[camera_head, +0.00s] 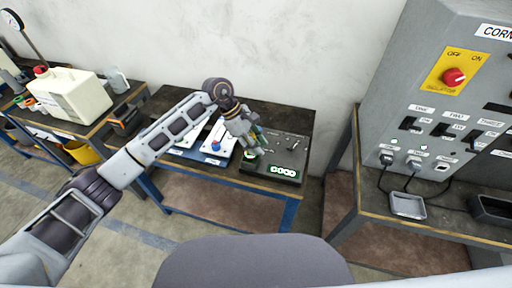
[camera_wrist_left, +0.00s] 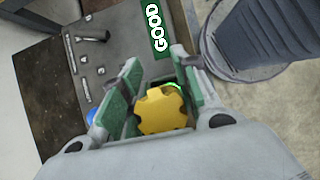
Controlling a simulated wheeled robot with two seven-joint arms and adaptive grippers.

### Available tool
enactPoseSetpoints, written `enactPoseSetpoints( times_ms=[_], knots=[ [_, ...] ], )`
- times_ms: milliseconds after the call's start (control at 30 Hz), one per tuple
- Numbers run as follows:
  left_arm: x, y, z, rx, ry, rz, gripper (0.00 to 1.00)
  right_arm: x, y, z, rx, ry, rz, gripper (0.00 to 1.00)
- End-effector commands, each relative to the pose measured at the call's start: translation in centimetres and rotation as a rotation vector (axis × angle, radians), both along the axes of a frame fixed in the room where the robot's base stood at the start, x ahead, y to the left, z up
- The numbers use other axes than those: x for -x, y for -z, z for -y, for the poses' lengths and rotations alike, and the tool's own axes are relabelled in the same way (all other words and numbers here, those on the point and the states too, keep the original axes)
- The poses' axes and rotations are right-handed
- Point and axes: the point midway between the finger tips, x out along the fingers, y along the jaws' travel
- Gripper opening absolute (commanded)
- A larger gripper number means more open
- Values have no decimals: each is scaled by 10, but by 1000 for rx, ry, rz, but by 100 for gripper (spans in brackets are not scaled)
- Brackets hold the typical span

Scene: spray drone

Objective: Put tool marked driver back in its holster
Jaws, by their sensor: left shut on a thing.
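My left gripper (camera_head: 246,143) is over the dark control box (camera_head: 272,166) on the middle bench. In the left wrist view its green-padded fingers (camera_wrist_left: 155,100) are closed around a yellow, notched, round-ended thing (camera_wrist_left: 161,110). I cannot read any marking on it, so I cannot tell whether it is the driver. A lit green ring (camera_wrist_left: 174,87) shows just behind it on the box. Whether the yellow thing touches the box is hidden. No thing labelled driver and no clear holster can be made out. My right gripper is not in view.
The box shows a lit GOOD sign (camera_head: 283,171) and small levers. A white-and-blue panel (camera_head: 208,141) stands left of it. A grey cabinet (camera_head: 440,60) stands on the right bench. A cream jug (camera_head: 70,95) and a yellow bucket (camera_head: 83,152) are at left.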

Motion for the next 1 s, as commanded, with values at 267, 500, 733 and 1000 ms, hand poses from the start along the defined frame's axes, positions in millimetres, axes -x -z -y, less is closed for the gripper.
enactPoseSetpoints(
  times_ms=[267, 500, 733, 1000],
  knots=[
    [0, 16, 0, 2, 1, 1, 0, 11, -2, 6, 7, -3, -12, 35],
    [0, 16, 0, 2, 1, 1, 0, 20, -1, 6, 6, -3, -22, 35],
    [0, 19, 0, 0, 1, 0, 34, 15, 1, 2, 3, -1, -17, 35],
    [0, 19, 0, 0, 1, 0, 52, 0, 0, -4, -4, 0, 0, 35]
  ],
)
